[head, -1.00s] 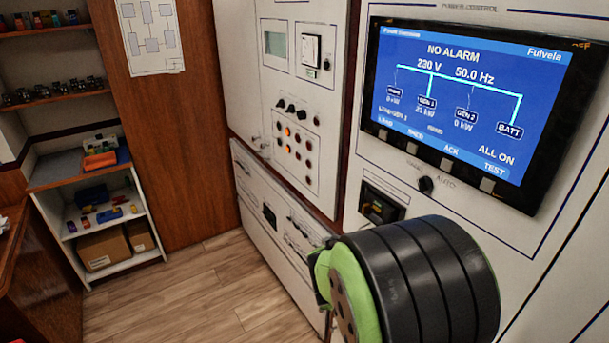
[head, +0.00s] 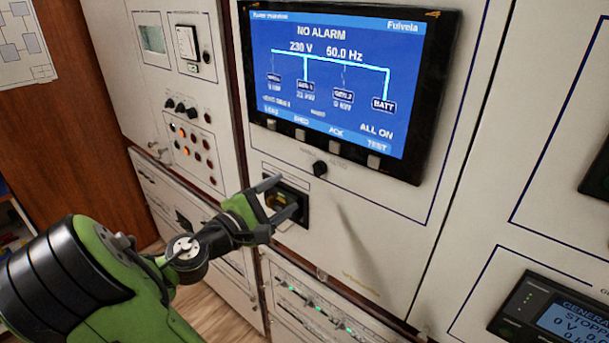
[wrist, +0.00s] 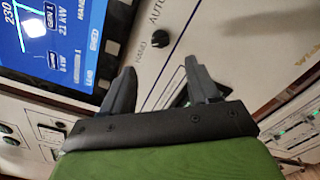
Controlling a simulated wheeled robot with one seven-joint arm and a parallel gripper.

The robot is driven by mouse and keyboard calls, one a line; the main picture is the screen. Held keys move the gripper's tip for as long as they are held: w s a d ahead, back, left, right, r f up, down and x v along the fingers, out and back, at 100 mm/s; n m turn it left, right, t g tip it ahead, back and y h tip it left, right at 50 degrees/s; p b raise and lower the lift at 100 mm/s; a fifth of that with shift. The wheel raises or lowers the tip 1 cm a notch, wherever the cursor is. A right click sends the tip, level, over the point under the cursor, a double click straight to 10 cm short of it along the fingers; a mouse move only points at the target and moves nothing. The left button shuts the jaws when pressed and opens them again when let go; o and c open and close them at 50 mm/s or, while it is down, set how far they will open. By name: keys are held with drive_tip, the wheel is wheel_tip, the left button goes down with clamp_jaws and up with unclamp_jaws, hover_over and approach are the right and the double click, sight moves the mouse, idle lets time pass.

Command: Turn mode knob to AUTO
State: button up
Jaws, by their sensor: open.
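The mode knob (head: 320,168) is a small round black knob on the white panel just under the display. It also shows in the wrist view (wrist: 160,39), between the HAND and AUTO lettering; its pointer is too small to read. My gripper (head: 280,196) is open and empty, in front of the panel, left of and a little below the knob in the head view. In the wrist view the two dark fingers (wrist: 158,66) point toward the panel, with the knob beyond the gap between their tips. The fingers look apart from the knob.
The display (head: 345,85) reads NO ALARM and has a row of buttons below it. A black recessed switch (head: 285,203) sits behind my gripper. A breaker row (head: 318,305) is lower down. A generator panel (head: 560,315) is at the lower right. The panel right of the knob is bare.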

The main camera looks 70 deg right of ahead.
sight(315, 171)
drive_tip(key=x, duration=1)
drive_tip(key=shift+d+p, duration=0.15)
drive_tip(key=shift+p, duration=0.2)
